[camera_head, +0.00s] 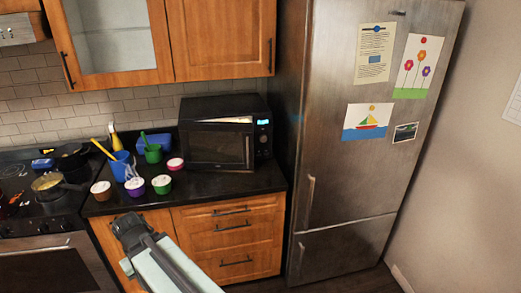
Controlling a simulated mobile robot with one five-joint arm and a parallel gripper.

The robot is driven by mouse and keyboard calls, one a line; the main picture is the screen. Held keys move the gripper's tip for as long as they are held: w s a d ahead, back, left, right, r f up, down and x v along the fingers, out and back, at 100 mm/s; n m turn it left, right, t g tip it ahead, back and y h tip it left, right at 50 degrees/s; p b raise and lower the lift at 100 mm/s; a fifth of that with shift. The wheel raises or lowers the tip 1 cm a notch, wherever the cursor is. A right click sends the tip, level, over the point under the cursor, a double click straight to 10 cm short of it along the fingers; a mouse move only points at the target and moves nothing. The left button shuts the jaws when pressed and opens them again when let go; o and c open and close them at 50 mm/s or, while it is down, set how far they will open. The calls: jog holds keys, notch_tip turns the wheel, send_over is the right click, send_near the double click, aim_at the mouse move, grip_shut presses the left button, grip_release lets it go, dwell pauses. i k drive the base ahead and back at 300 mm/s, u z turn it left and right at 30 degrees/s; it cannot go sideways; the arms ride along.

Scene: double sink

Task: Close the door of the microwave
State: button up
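The black microwave (226,107) stands on the dark counter, left of the fridge. Its dark-windowed door (213,146) appears slightly ajar: a bright, lit gap shows along the top edge toward the right. The vertical handle (248,151) is on the door's right side, beside the control panel (263,138) with its blue display. My arm comes in from the bottom, and its dark end, apparently my gripper (129,224), is in front of the drawers, lower than the microwave and to its left. The fingers cannot be made out. It appears apart from the door.
Several small tubs, a blue cup (119,166) and a green cup (153,154) stand on the counter (222,183) left of and before the microwave. A stove with a pan (47,182) is at left. The steel fridge (345,170) stands close at right. Floor shows at bottom right.

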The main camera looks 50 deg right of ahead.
aim_at(220, 145)
jog(key=u, duration=0.15)
jog(key=i, duration=0.95)
jog(key=z, duration=0.1)
